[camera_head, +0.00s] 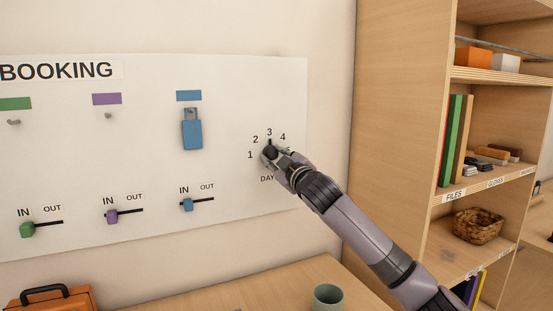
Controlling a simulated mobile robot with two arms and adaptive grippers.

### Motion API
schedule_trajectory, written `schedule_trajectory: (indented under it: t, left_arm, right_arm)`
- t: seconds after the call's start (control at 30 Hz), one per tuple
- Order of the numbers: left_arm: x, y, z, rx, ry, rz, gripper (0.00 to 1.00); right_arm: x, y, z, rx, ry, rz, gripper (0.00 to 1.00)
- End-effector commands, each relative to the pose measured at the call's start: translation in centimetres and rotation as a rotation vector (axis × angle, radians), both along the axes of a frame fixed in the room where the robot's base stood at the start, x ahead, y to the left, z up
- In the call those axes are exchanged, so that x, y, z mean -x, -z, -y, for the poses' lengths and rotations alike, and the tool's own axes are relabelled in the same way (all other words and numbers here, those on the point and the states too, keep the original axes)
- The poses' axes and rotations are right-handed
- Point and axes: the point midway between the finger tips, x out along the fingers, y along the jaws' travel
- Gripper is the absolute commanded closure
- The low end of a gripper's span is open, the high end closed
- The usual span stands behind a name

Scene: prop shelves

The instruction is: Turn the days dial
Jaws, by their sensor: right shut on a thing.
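The days dial (270,144) is on the right part of the white booking board (75,170). The numbers 1, 2, 3 and 4 show around it, and part of the label "DAY" shows below. A dark pointer mark shows just under the 3. My right gripper (271,154) is shut on the dial's knob. The gripper and its wrist hide most of the knob and the right part of the scale and label. My left gripper is not in view.
The board also carries colored IN/OUT sliders, hooks and a blue tag (192,130). Below stand an orange case (50,301) and a grey-green cup (328,297) on a wooden table. A wooden shelf (395,110) with books and a basket (478,226) rises at right, beside my arm.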

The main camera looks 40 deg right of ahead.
Motion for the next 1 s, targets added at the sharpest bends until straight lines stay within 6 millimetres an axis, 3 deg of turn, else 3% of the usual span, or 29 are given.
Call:
schedule_trajectory:
  t: [0.03, 0.43, 0.47, 0.77, 1.0]
  left_arm:
    - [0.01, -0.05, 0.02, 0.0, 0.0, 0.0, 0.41]
    - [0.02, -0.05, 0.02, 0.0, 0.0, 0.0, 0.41]
    - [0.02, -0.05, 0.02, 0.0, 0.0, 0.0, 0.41]
    - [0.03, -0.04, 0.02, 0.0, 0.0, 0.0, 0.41]
    - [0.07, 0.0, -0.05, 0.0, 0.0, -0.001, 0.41]
  right_arm:
    - [0.21, -0.79, 0.21, 0.0, 0.003, 0.017, 1.0]
    - [0.24, -0.92, 0.22, -0.004, 0.004, 0.02, 1.0]
    - [0.24, -0.93, 0.23, -0.004, 0.004, 0.02, 0.72]
    - [0.15, -0.62, 0.09, -0.005, 0.002, 0.015, 0.52]
    - [0.08, -0.33, 0.03, -0.007, 0.0, 0.009, 0.52]
